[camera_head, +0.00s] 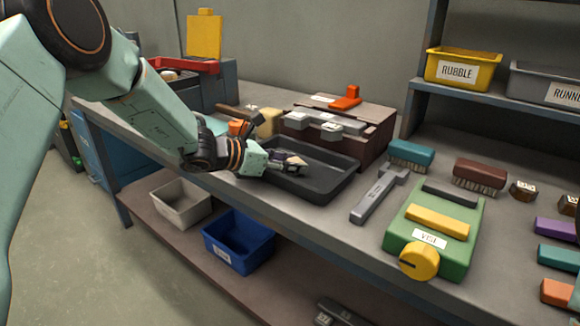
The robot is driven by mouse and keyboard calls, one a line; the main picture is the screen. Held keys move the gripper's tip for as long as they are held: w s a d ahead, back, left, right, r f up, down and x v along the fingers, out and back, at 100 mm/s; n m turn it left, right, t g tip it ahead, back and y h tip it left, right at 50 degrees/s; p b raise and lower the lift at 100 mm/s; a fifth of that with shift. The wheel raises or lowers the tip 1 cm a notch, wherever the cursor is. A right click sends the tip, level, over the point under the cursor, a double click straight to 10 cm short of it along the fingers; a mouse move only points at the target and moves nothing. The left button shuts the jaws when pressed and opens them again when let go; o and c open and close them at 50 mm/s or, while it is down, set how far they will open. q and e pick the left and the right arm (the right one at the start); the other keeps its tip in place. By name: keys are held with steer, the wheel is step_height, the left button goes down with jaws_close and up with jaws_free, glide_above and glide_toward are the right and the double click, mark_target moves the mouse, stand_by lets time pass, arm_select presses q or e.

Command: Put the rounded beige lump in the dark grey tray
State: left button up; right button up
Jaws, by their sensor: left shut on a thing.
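The dark grey tray (322,190) lies on the workbench, near the middle of the view. My left gripper (288,162) reaches in from the left, over the left part of the tray. It is shut on the small rounded beige lump (297,160), which is mostly hidden by the fingers. The lump is within the tray's outline; I cannot tell whether it touches the tray floor. My right gripper is not in view.
Behind the tray is a brown block (378,128) with grey parts and an orange piece on top. A grey metal tool (375,196) and a green device (432,240) with a yellow knob stand to the right. Brushes lie farther right. Bins stand on the lower shelf.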

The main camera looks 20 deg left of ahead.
arm_select(q)
steer(key=shift+d, duration=0.2)
steer(key=shift+s, duration=0.15)
steer(key=o, duration=0.7)
steer(key=shift+o, duration=0.8)
steer(key=shift+f, duration=0.15)
